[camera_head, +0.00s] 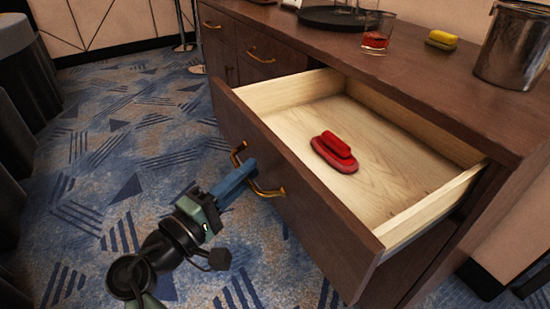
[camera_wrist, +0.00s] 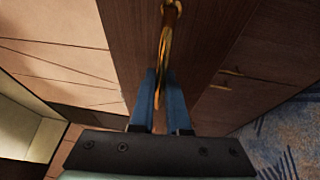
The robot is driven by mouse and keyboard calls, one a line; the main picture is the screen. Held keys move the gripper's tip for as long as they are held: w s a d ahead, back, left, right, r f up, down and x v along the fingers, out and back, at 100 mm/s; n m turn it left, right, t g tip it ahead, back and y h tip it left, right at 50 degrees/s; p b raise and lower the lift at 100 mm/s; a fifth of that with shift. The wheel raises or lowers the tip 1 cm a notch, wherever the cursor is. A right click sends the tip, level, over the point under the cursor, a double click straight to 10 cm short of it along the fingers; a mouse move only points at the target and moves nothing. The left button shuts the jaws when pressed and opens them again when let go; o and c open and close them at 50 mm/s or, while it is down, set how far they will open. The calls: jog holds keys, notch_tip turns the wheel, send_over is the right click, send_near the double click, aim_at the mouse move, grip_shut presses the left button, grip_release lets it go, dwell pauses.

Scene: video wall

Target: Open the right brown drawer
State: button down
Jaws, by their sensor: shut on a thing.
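The right brown drawer (camera_head: 305,206) of the cabinet is pulled well out in the head view, its pale wooden inside showing. A red object (camera_head: 336,152) with a flat base lies on the drawer floor. The drawer's brass handle (camera_head: 268,191) is on the front panel and also shows in the wrist view (camera_wrist: 165,45). My gripper (camera_head: 250,172) is at the handle, its blue fingers shut on it. In the wrist view my gripper (camera_wrist: 161,85) has the handle running between the fingertips. The exact contact is partly hidden by the fingers.
On the cabinet top (camera_head: 415,79) stand a black tray (camera_head: 328,20), a glass with red drink (camera_head: 376,34), a yellow object (camera_head: 441,40) and a metal bucket (camera_head: 512,45). A closed drawer (camera_head: 262,52) is to the left. Patterned carpet (camera_head: 130,140) is clear; dark rounded furniture (camera_head: 25,75) stands at the left edge.

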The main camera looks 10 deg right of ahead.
jog(key=shift+s+a, duration=0.35)
jog(key=shift+a, duration=0.55)
jog(key=shift+s+a, duration=0.35)
jog(key=shift+a, duration=0.5)
jog(key=c, duration=0.9)
grip_release()
jog(key=shift+a, duration=0.1)
jog(key=p+v, duration=0.3)
jog(key=v, duration=1)
jog(key=shift+w, duration=0.1)
